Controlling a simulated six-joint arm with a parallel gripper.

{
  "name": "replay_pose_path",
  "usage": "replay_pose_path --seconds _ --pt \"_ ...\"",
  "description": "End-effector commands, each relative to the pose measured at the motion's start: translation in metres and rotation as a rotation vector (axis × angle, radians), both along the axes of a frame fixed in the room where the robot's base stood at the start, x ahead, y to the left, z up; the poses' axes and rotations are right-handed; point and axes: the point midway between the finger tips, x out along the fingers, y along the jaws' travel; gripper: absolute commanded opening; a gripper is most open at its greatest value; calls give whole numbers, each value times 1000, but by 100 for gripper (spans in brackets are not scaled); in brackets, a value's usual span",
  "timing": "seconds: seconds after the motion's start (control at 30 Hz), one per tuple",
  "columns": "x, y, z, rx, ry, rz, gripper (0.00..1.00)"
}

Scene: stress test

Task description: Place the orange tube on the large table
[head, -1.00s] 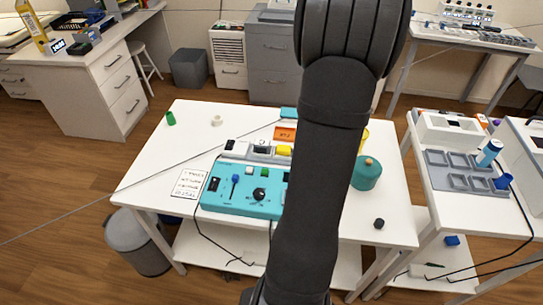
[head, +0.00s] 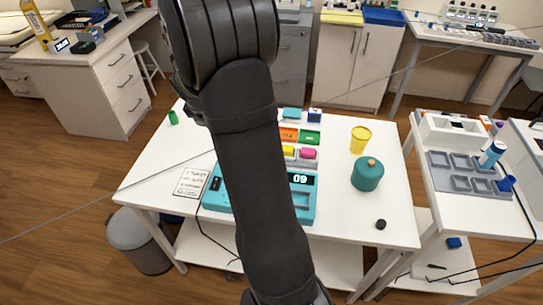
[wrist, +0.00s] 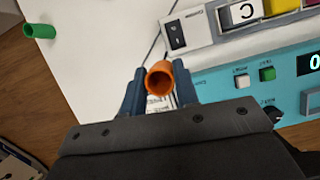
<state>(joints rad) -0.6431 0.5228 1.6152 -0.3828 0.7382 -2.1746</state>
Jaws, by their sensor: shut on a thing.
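My gripper (wrist: 159,88) is shut on the orange tube (wrist: 158,76) in the wrist view, with one dark finger on each side of it. The tube's open round end faces the camera. In the head view my arm hides both gripper and tube. The large white table (head: 160,165) fills the middle of the head view. In the wrist view, the white tabletop (wrist: 90,70) and the teal device lie beyond the tube. I cannot tell how high the tube is above the table.
A teal device (head: 302,205) stands mid-table, with several coloured blocks behind it. A green tube (head: 173,117), a yellow cup (head: 360,140), a teal jar (head: 367,175) and a dark knob (head: 380,224) are around it. The table's left part and front right are mostly clear.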

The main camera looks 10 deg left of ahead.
Motion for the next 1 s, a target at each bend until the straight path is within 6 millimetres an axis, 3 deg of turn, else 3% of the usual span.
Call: replay_pose_path --seconds 0.03,0.17,0.47,1.0 --pt "-8 12 -1 0 1 25 6" --pt "-21 29 -3 1 1 61 6" --pt "-27 40 -8 0 2 76 6" --pt "-51 141 -70 0 1 75 6"
